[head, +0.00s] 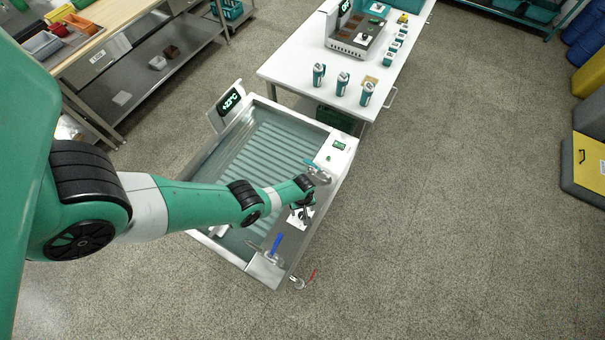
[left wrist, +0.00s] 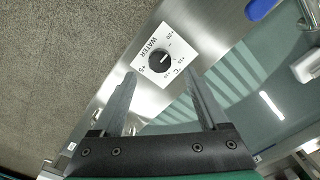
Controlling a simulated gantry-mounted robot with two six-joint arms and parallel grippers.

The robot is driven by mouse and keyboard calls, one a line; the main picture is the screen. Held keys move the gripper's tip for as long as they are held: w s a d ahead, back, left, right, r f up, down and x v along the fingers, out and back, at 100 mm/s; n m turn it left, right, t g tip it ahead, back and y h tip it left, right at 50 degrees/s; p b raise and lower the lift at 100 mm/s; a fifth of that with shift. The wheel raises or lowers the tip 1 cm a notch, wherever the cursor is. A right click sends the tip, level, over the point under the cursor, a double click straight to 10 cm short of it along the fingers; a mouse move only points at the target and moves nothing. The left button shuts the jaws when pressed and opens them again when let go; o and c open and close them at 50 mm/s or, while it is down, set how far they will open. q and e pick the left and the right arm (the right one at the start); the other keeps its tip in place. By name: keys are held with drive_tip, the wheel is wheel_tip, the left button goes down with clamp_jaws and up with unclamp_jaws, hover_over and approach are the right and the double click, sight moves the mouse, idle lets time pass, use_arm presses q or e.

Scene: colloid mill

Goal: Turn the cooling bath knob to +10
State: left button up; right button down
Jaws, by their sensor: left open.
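The cooling bath knob (left wrist: 159,61) is a round black dial with a pale pointer mark, on a white square plate (left wrist: 151,41). The plate is printed WATER, °C and small numbers, +20 and +5 among them. I cannot tell surely which number the mark meets. My left gripper (left wrist: 158,76) is open and empty. Its fingertips lie to either side of the knob, slightly short of it in the left wrist view. In the head view the left gripper (head: 308,198) hangs over the bath's right rim and partly covers the plate (head: 299,217). The right gripper is out of view.
The steel bath (head: 190,167) holds water, with a lit display (head: 231,101) at its far corner. A blue-handled valve (head: 276,244) and a red-handled valve (head: 304,281) sit near the knob, and a teal-handled tap (head: 316,168) lies beyond. A white table (head: 300,72) stands behind.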

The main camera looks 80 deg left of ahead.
sight(302, 215)
use_arm(q)
wheel_tip(302, 215, down, 6)
drive_tip(key=b, duration=0.4)
drive_tip(key=shift+r, duration=0.25)
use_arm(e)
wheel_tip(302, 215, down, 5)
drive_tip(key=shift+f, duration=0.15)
use_arm(q)
drive_tip(key=shift+r, duration=0.1)
clamp_jaws()
